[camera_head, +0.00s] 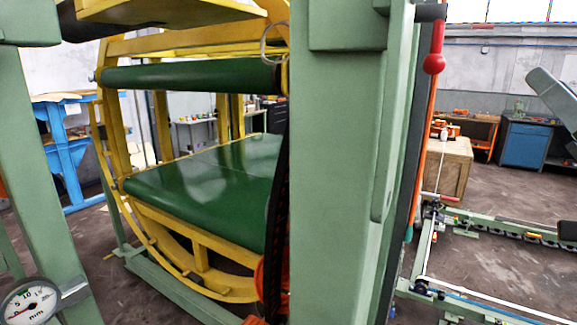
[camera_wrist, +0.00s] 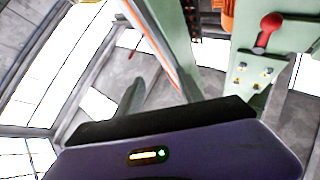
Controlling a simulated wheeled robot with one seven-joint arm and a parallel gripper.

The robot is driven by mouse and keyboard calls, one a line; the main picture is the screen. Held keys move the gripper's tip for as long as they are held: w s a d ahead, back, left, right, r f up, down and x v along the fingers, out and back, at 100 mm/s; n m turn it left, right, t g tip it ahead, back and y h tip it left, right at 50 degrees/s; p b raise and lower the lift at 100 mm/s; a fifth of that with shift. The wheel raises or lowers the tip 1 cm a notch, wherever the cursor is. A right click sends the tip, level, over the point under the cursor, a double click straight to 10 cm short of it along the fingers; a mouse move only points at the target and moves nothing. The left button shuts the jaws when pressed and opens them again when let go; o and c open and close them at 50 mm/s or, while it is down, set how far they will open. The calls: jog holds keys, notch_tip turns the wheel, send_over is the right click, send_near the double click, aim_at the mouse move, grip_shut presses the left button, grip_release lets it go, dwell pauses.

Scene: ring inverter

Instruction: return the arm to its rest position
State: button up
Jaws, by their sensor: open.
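My gripper (camera_wrist: 214,69) shows in the wrist view, with its purple body and black bar filling the lower part. Two grey fingers stand wide apart beyond the bar, and nothing is seen held between them. Behind them is a pale green machine frame (camera_wrist: 177,45) with a lever that has a red knob (camera_wrist: 268,28). I cannot tell whether a finger touches the frame. I cannot make out my gripper in the head view.
In the head view, a green upright (camera_head: 335,180) stands close in front. Left of it is a yellow ring frame with a green belt (camera_head: 215,180). An orange rod with a red ball (camera_head: 434,63) is right of it. Rails (camera_head: 490,235) cross the right floor.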

jog(key=s+a+f+m+g+h, duration=0.1)
jog(key=s+f+m+g+h, duration=0.3)
jog(key=f, duration=0.9)
jog(key=s+a+f+m+t+h, duration=0.1)
jog(key=s+a+f+h, duration=0.3)
jog(key=f, duration=1)
jog(key=s+a+f+n+g+y, duration=0.3)
jog(key=s+a+f, duration=0.3)
jog(key=s+f, duration=0.5)
jog(key=s+a+f+n+g+y, duration=0.2)
jog(key=s+a+f+n+g, duration=0.2)
jog(key=s+f, duration=0.7)
jog(key=s+a, duration=0.2)
jog(key=s, duration=0.1)
jog(key=shift+s+a+y, duration=0.15)
jog(key=shift+s+y, duration=0.25)
